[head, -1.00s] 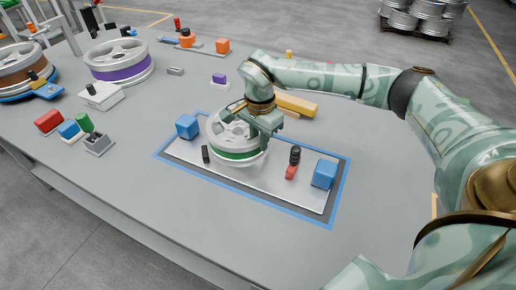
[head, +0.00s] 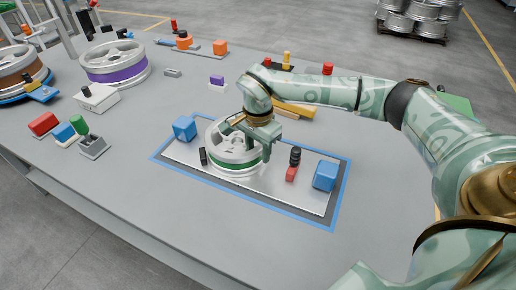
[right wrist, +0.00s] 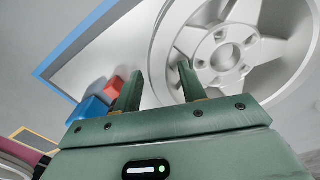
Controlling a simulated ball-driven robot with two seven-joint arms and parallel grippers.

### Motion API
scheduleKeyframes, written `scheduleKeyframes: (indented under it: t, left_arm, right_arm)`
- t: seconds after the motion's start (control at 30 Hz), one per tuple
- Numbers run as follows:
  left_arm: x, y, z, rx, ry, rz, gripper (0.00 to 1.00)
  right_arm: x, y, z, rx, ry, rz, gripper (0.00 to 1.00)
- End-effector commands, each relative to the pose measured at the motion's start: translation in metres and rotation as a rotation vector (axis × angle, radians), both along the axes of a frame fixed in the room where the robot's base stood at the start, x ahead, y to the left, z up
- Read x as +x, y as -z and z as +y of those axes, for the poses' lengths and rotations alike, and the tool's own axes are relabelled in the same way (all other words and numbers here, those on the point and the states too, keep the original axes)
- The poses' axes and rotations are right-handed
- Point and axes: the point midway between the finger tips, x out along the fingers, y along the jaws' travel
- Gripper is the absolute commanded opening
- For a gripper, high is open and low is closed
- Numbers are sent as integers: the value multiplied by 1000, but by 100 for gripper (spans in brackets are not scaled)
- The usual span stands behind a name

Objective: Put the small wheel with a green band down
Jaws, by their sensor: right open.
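The small wheel (head: 222,148) is silver with a green band (head: 250,163) around its side. It sits about level on the light plate (head: 295,194) inside the blue outline, between two blue blocks. My right gripper (head: 241,132) is open at the wheel's top, on the side towards my arm. In the right wrist view my two fingers (right wrist: 160,88) stand apart at the wheel's rim, and the spoked face (right wrist: 226,52) shows beyond them. The band is hidden there. My left gripper is not in view.
Blue blocks (head: 184,129) (head: 326,176) stand at both plate ends. A purple-banded wheel (head: 117,64) is at the back left. The table's front is clear.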

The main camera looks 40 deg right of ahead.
Motion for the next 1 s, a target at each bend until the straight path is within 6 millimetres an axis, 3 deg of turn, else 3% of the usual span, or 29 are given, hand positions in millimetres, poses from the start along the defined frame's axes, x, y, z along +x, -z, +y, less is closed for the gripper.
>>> scheduleKeyframes:
  t: [0.5,0.7,1.0]
  left_arm:
    - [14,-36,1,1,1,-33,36]
    - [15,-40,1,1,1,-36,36]
    - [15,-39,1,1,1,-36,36]
  right_arm:
    - [1,-107,0,0,1,-6,41]
    - [0,-121,0,0,1,-1,41]
    - [0,-121,0,0,0,0,41]
